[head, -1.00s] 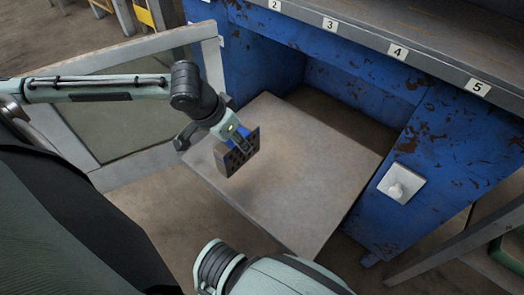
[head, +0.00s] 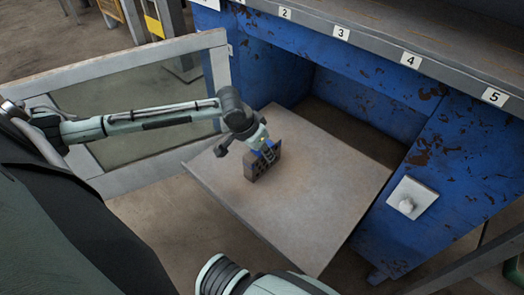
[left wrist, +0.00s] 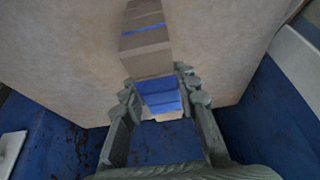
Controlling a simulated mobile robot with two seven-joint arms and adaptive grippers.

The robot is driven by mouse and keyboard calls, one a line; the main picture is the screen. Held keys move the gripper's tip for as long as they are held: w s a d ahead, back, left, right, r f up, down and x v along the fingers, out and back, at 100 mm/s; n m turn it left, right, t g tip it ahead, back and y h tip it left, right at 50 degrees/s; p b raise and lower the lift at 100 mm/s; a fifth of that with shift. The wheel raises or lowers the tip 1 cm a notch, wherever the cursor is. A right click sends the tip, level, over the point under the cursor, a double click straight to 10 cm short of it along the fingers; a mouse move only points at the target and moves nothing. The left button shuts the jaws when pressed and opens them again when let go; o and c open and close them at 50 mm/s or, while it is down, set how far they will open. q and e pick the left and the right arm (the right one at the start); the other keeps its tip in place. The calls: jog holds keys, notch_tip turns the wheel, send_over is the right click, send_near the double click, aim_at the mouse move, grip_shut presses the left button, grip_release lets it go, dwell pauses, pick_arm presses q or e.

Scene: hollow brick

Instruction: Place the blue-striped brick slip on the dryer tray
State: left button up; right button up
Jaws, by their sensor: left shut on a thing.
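The brick slip (head: 254,170) is grey-brown with dark holes in the head view, and blue shows at its top. My left gripper (head: 266,154) is shut on it from above. In the left wrist view, a blue part (left wrist: 158,97) lies between the fingers (left wrist: 160,93), and a brown face (left wrist: 146,61) with a blue stripe extends beyond them. The dryer tray (head: 310,205) is a flat grey-brown board sticking out of the blue cabinet. The brick is over its left part; I cannot tell if it touches. My right gripper is out of view.
The blue, worn dryer cabinet (head: 440,170) stands behind the tray, with a dark opening. Its glazed door (head: 140,179) hangs open at the left. A white plate with a knob (head: 408,199) is at the right. The tray's middle and right are clear.

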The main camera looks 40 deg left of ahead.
pick_arm(q)
jog(key=o, duration=1.1)
jog(key=shift+o, duration=0.2)
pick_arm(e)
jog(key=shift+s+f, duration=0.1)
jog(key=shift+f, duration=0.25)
pick_arm(q)
jog(key=shift+r, duration=0.25)
jog(key=p+v, duration=0.2)
jog(key=v, duration=0.8)
jog(key=shift+s+a+r, duration=0.1)
jog(key=shift+s+r, duration=0.35)
jog(key=shift+r, duration=0.3)
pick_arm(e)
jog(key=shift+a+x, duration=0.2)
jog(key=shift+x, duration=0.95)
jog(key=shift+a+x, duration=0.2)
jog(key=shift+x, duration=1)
